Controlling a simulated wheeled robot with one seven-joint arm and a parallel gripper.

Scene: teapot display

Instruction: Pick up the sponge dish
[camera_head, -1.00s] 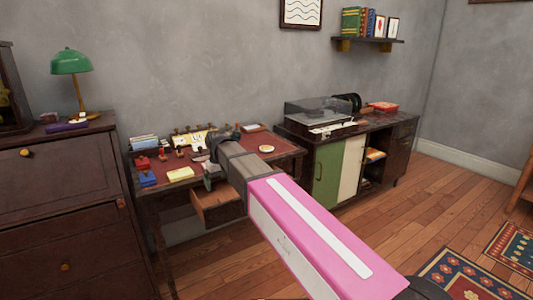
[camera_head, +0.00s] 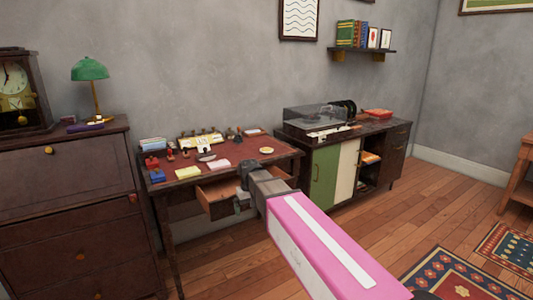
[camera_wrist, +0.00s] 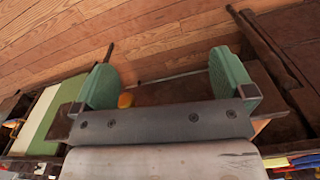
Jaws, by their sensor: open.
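A small round yellowish dish (camera_head: 266,150), which looks like the sponge dish, lies on the red top of the desk (camera_head: 235,160) near its right end. It is too small to make out its contents. My gripper (camera_head: 243,194) is in front of the desk, by the pulled-out drawer (camera_head: 217,194), below and left of the dish in the picture. In the wrist view my gripper (camera_wrist: 165,80) has its green fingers wide apart with nothing held between them. A small orange round thing (camera_wrist: 125,100) shows beside the left finger; I cannot tell whether it is a drawer knob.
Yellow notes (camera_head: 188,173), a blue box (camera_head: 157,175) and several stamps crowd the desk's left and back. A dark bureau (camera_head: 65,195) stands left. A cabinet with a record player (camera_head: 318,120) stands right.

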